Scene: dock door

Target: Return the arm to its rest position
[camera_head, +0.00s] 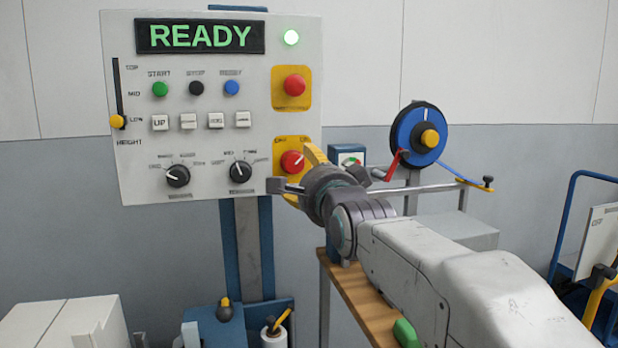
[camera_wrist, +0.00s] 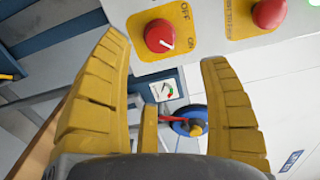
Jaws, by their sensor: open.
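My gripper (camera_head: 290,178) is at the lower right corner of the control panel (camera_head: 140,90), and my arm reaches to it from the lower right. In the wrist view my gripper (camera_wrist: 170,90) has its two yellow fingers spread wide with nothing between them. The red rotary switch (camera_head: 292,162) on its yellow plate is just beyond the fingers. It also shows in the wrist view (camera_wrist: 159,36), its white mark toward ON. The panel display (camera_head: 200,37) reads READY, and a green lamp (camera_head: 291,37) glows beside it. I cannot tell whether a finger touches the panel.
A blue reel (camera_head: 410,138) with a yellow hub and a metal bar stand right of my gripper. A wooden bench (camera_head: 360,305) lies below my arm. A blue cart (camera_head: 572,205) is at the far right.

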